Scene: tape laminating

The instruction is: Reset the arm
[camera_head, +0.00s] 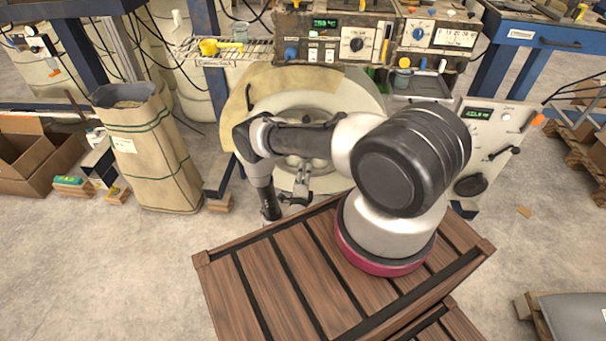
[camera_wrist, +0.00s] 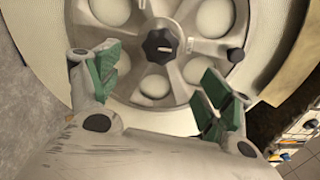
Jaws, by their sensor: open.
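My gripper (camera_wrist: 160,90) shows in the wrist view with its two green-padded fingers wide apart and nothing between them. Beyond the fingers is a round pale reel (camera_wrist: 155,15) with round holes and a dark central knob (camera_wrist: 161,46). In the head view my arm reaches out over the wooden platform toward the machine. My gripper (camera_head: 299,190) is small there and partly hidden by the arm, in front of the large white reel (camera_head: 345,95). Much of the reel's lower part is hidden behind my arm.
A control panel (camera_head: 335,40) with dials stands above the reel. A tall paper sack (camera_head: 150,150) stands to the left, with cardboard boxes (camera_head: 35,155) beyond it. A white cabinet (camera_head: 492,140) with a dark handle is at the right. The floor at left front is clear.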

